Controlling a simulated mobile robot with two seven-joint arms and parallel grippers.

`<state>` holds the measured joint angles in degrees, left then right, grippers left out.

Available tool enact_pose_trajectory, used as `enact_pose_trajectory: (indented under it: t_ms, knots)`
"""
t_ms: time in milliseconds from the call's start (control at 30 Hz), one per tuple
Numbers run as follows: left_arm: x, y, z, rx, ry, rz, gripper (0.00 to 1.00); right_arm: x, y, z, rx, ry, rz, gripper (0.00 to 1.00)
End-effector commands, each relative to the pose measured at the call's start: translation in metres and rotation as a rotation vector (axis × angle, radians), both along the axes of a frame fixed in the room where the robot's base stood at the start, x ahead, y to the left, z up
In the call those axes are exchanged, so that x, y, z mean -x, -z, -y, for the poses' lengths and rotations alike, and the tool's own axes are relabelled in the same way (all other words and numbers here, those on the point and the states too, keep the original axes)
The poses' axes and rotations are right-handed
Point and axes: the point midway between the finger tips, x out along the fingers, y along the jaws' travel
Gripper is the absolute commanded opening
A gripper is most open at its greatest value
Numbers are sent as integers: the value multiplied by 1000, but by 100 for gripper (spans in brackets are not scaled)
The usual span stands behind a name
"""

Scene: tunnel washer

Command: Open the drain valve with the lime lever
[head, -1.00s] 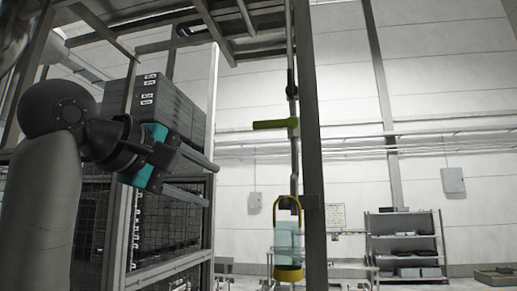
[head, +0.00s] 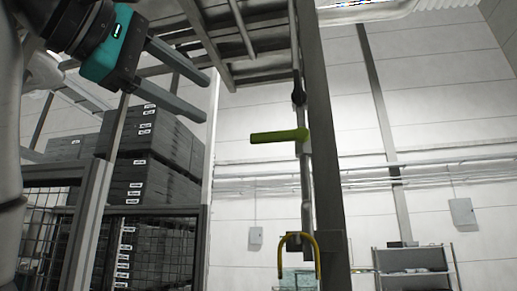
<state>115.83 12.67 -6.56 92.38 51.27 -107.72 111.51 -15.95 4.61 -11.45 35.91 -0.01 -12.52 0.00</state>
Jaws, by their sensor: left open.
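The lime lever (head: 279,136) sticks out to the left from a thin vertical pipe (head: 304,180) and lies about level. Its right end meets the valve on the pipe, beside a grey post. My left gripper (head: 207,98) is open and empty, up and to the left of the lever, with its two fingers pointing right and down. It is apart from the lever. My right gripper is not in view.
The grey post (head: 327,170) stands just right of the pipe. A yellow handle (head: 315,250) hangs below over a clear container (head: 297,280). Stacked grey crates (head: 150,165) fill the left behind a mesh frame. Overhead beams (head: 235,50) cross above.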

Motion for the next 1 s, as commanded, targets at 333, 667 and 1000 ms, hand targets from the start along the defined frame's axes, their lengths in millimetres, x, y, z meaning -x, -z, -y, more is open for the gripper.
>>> enact_pose_trajectory:
  t_ms: [333,667,1000]
  knots:
    - [-24,-1,16,-4,1,-4,57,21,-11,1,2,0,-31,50]
    - [-84,-2,56,-2,0,-5,57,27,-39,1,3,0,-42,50]
    - [-123,-1,82,-1,0,-1,57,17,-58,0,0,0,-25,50]
